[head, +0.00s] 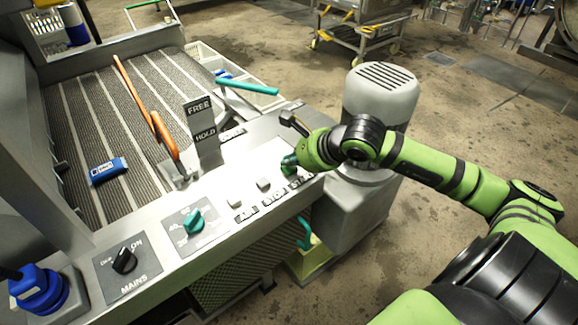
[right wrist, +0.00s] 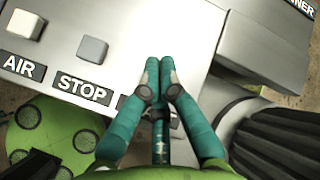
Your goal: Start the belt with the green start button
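The control panel (head: 222,192) runs along the front of the belt machine. The green start button is not visible; my right gripper covers that spot. My right gripper (head: 287,162) is over the START end of the panel, and its teal fingertips (right wrist: 159,64) are together with nothing seen between them. I cannot tell whether they touch the button. The ribbed belt (head: 95,135) lies behind the panel. My left gripper is not in view.
A blue object (head: 109,171) lies on the belt. The MAINS switch (head: 124,261) and teal dial (head: 193,221) are left. A grey motor housing (head: 378,95) stands close at the right.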

